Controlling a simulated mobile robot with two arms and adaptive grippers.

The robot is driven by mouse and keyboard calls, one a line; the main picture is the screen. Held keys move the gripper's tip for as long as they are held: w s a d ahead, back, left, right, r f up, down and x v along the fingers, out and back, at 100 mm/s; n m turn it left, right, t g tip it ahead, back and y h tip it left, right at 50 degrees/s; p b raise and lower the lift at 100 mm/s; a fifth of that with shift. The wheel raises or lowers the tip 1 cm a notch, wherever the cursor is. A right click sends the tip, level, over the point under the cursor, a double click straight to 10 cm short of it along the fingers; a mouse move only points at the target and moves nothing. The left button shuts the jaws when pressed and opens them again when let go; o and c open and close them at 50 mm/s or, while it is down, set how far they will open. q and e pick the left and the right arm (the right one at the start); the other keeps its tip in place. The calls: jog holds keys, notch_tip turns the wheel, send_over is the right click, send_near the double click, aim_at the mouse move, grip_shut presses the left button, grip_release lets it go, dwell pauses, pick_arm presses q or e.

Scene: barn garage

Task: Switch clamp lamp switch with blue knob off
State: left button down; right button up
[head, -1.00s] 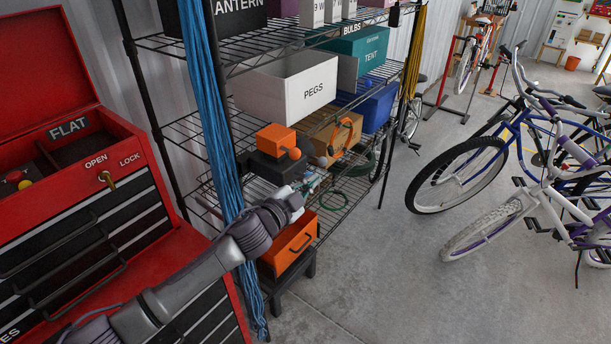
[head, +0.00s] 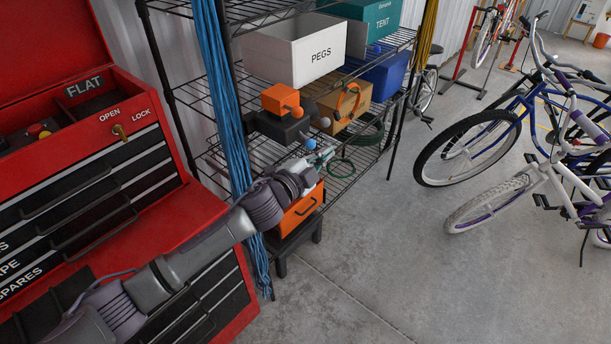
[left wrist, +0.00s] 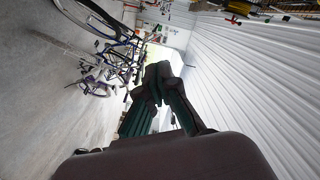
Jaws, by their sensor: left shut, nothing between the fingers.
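A small blue knob (head: 311,144) shows on the wire shelf, just below a black box that carries an orange block (head: 281,99). The body of the lamp switch behind the knob is mostly hidden by my left gripper and wrist. My left gripper (head: 324,157) is shut and empty, its pale green fingers close to the blue knob, slightly below and right of it. I cannot tell whether they touch. In the left wrist view its dark fingers (left wrist: 164,84) come together, and the knob is not visible there. My right gripper is not in view.
The wire shelf holds a white PEGS box (head: 296,58), a cardboard box (head: 341,105) and a green hose (head: 367,135). An orange drawer box (head: 301,210) sits below. A red tool chest (head: 100,190) stands left, blue rope (head: 218,90) hangs nearby, and bicycles (head: 500,150) stand right.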

pick_arm(q)
jog(key=w+a+b+v, duration=0.1)
jog(key=b+v, duration=0.1)
jog(key=v, duration=0.6)
jog(key=shift+s+a+f, duration=0.25)
jog(key=shift+a+f, duration=0.05)
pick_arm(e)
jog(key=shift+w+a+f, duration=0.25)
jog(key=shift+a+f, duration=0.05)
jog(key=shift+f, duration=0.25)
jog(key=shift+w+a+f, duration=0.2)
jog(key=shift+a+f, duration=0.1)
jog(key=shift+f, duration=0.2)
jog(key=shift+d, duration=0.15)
